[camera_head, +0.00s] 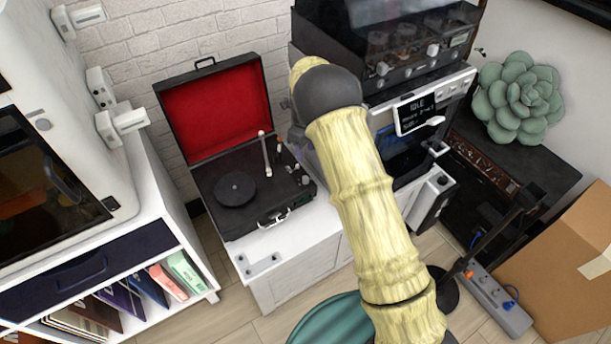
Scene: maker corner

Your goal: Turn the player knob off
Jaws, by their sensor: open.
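The record player (253,190) is a black suitcase type with its lid (215,110) open, showing a red lining. It sits on a white cabinet left of my arm. Its dark platter (235,190) and pale tonearm (265,152) are in plain view. A small grey knob (305,180) shows at the right side of the deck; its setting is too small to read. My pale yellow arm rises from the bottom right to a dark grey joint at the upper middle, right of the player. My gripper does not show; the arm beyond the joint is mostly hidden.
A dark machine with a screen (415,113) stands right of the player, partly behind my arm. A white shelf unit (183,235) with folders is at left. A teal round thing (335,322) is low in front. A cardboard box (565,265) and power strip (497,297) are at right.

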